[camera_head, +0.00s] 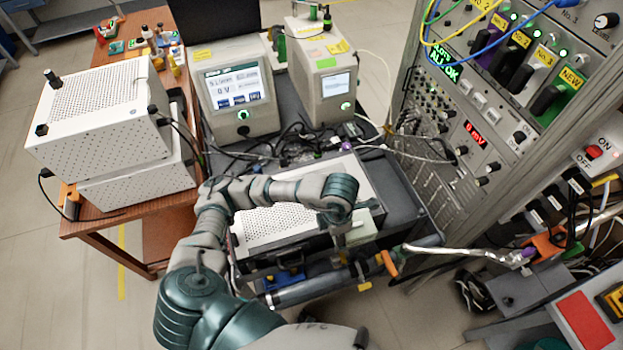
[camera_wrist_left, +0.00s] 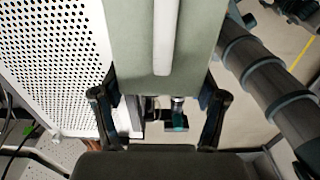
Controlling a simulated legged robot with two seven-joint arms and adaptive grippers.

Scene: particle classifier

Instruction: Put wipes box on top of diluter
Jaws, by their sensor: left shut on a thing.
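My left gripper (camera_head: 350,222) reaches over the front of the cart. In the left wrist view its two fingers (camera_wrist_left: 160,98) are shut on a grey-green box with a pale strip, which I take as the wipes box (camera_wrist_left: 135,45). The box also shows as a small pale block (camera_head: 361,233) below my wrist in the head view. It is beside the right part of a white device with a perforated top (camera_head: 268,226), possibly the diluter; no label confirms this. The same perforated top (camera_wrist_left: 50,50) fills the left of the wrist view. My right gripper is not in view.
Two screened instruments (camera_head: 236,88) (camera_head: 325,85) and tangled cables stand behind on the cart. A tall rack (camera_head: 440,130) is at the right. Stacked white perforated boxes (camera_head: 105,105) sit on a wooden table at the left. A dark horizontal tube (camera_head: 310,290) runs along the cart's front.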

